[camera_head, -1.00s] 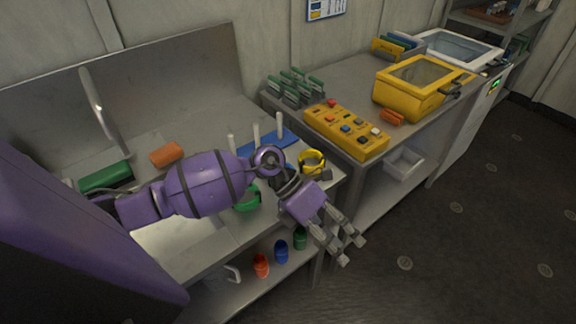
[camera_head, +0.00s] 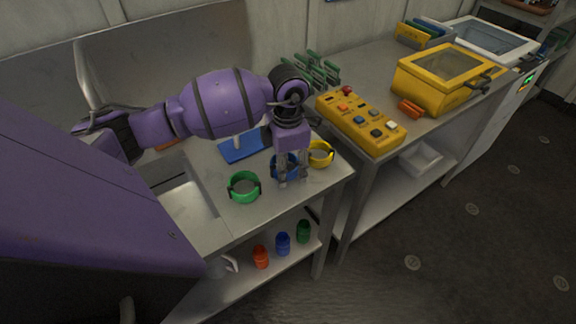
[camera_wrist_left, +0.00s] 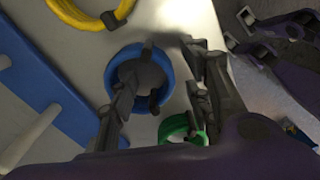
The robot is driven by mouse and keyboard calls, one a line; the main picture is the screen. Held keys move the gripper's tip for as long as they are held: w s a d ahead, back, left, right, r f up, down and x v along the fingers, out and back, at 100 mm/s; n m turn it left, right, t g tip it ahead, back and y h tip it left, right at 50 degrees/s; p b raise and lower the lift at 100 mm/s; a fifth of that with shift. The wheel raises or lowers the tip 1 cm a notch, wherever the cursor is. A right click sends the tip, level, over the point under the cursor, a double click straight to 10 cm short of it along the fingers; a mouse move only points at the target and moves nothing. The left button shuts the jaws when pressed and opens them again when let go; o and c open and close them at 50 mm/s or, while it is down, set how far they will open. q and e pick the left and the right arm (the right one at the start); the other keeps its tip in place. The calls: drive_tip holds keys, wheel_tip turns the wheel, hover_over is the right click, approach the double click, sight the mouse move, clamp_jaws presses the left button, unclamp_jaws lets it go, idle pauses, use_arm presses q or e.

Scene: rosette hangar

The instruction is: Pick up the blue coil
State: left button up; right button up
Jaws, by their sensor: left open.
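The blue coil (camera_head: 277,163) lies on the metal worktop, partly hidden behind my left gripper (camera_head: 293,181). My left gripper is open and points down, its fingers low over the coil. In the left wrist view the blue coil (camera_wrist_left: 130,52) lies below and between the fingers (camera_wrist_left: 170,72). One finger overlaps its left side and the other is by its right edge; I cannot tell whether they touch it. Dark purple and grey parts at the right of the wrist view look like my right gripper (camera_wrist_left: 240,30), too dark to read.
A green coil (camera_head: 243,197) lies left of the blue one and a yellow coil (camera_head: 326,155) close on its right. A blue pegboard (camera_head: 238,150) lies behind. A yellow button box (camera_head: 360,122) stands at the right. Small cups stand on the lower shelf (camera_head: 215,285).

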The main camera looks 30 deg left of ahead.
use_arm(q)
drive_tip(key=shift+f, duration=0.6)
drive_tip(key=shift+r, duration=0.15)
drive_tip(key=c, duration=1)
clamp_jaws()
use_arm(e)
drive_tip(key=shift+d+f, duration=0.1)
drive_tip(key=shift+d, duration=0.05)
